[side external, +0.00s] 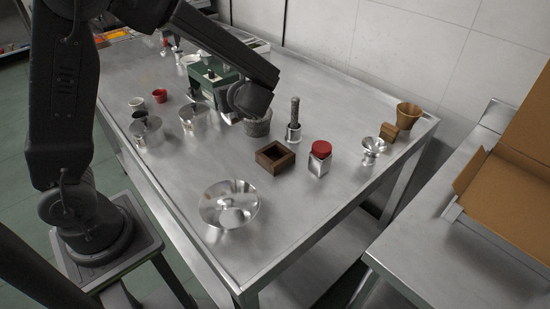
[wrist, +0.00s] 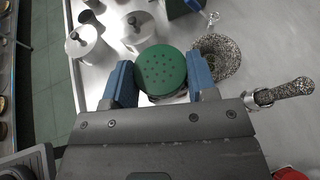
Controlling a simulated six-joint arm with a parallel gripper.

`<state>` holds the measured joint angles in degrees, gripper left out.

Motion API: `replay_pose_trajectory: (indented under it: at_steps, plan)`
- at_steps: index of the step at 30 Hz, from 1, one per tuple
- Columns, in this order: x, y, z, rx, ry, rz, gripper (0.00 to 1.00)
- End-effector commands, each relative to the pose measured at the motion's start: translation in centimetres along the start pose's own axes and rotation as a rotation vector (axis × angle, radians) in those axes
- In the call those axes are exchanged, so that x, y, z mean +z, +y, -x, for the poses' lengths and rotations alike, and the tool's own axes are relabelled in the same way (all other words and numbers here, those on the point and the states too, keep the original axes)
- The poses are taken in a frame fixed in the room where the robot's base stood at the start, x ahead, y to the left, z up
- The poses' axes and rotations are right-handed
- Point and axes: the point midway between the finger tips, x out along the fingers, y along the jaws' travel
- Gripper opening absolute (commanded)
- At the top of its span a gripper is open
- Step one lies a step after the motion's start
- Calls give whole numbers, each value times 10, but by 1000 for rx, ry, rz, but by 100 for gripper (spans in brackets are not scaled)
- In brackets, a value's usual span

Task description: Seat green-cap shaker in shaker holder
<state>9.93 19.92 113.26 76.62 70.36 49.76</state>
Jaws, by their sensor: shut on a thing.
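The green-cap shaker (wrist: 162,70) is between the blue fingers of my gripper (wrist: 162,80) in the wrist view. Its round, perforated green cap faces the camera, and its body is mostly hidden beneath the cap. My gripper is shut on it. In the side view my dark wrist covers the fingers, and I cannot make out the shaker there. A square brown wooden box with an open top, seemingly the shaker holder (side external: 263,160), stands empty on the steel table, to the right of and nearer than my wrist. The holder is not visible in the wrist view.
A red-cap shaker (side external: 320,160) stands just right of the holder. A stone mortar (side external: 259,127) and an upright pestle (side external: 294,110) stand behind it. A shiny metal bowl (side external: 228,207) is in front. Lidded pots (side external: 146,130) stand left. Bare steel lies between bowl and holder.

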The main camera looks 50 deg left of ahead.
Motion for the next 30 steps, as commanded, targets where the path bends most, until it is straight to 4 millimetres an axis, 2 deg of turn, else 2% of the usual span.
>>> replay_pose_trajectory:
  at_steps: [5,12,17,25,30]
  plan:
    - [-24,-20,14,2,-1,-3,0]
    - [-68,-56,37,2,-1,-1,0]
    - [-90,-74,48,3,-1,1,1]
    - [-105,-81,51,5,-2,1,1]
    - [-128,-80,41,5,-1,-1,0]
